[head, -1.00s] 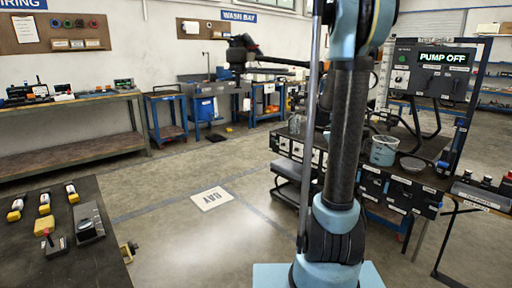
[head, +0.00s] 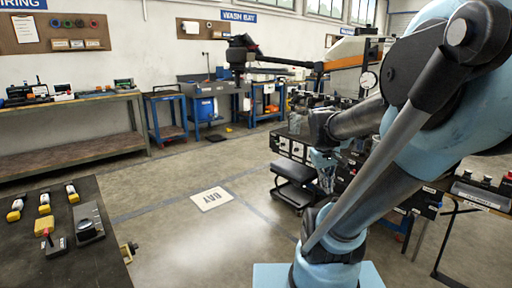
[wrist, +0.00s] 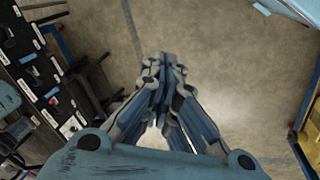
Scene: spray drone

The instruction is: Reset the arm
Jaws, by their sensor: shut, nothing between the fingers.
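My arm (head: 415,125) is blue and dark grey. In the head view it is bent, with its upper part leaning over the right side. My gripper (wrist: 165,62) shows in the wrist view with its fingers together and nothing between them, pointing out over bare floor. In the head view the gripper (head: 326,180) hangs small and low beside the dark bench, partly lost against the background.
The dark bench (head: 292,149) with labelled fronts stands close to my arm and also shows in the wrist view (wrist: 28,70). A dark table (head: 85,262) with several yellow-and-white items is at lower left. A drone arm (head: 280,61) reaches across the back. The middle floor is clear.

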